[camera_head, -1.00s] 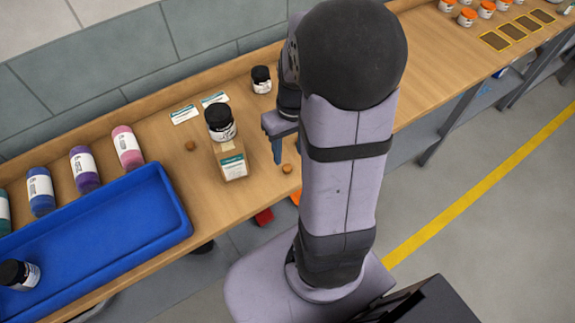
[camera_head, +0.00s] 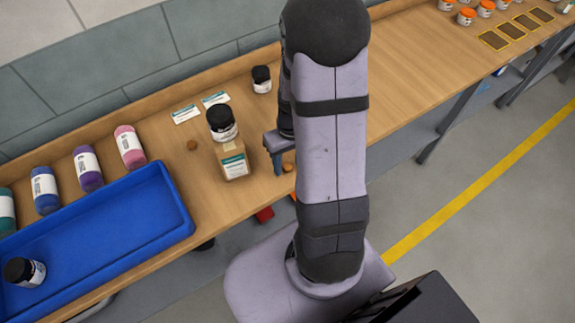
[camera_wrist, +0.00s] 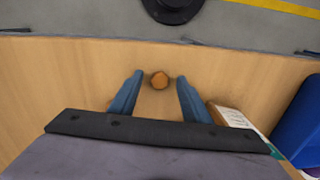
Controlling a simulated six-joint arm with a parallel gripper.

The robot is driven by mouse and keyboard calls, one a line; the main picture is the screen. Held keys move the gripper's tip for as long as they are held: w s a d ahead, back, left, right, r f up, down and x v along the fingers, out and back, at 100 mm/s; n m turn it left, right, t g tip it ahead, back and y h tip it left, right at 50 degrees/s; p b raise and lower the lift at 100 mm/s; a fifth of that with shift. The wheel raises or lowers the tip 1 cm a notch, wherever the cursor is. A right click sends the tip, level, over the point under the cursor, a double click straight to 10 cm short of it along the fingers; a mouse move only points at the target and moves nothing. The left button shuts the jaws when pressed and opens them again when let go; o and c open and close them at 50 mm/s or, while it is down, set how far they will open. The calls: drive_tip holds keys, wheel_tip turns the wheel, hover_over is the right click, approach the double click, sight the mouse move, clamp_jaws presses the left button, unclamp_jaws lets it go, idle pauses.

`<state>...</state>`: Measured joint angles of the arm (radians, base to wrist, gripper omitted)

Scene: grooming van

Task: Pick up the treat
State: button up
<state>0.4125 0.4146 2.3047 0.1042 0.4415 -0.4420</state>
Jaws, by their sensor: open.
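A small round orange-brown treat (camera_head: 288,167) lies near the front edge of the wooden counter, partly hidden by my gripper and arm. In the wrist view this treat (camera_wrist: 159,80) shows between my two blue fingertips, with a gap on each side. My gripper (camera_wrist: 160,86) is open and empty, low over the counter. In the head view my gripper (camera_head: 279,167) is largely hidden behind my arm.
A black-capped jar (camera_head: 262,79) stands near the wall.

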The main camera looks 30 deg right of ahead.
sight(289, 167)
drive_tip(key=shift+f, duration=0.15)
clamp_jaws()
idle(0.4)
wheel_tip(289, 167, up, 10)
drive_tip(key=b, duration=0.1)
idle(0.5)
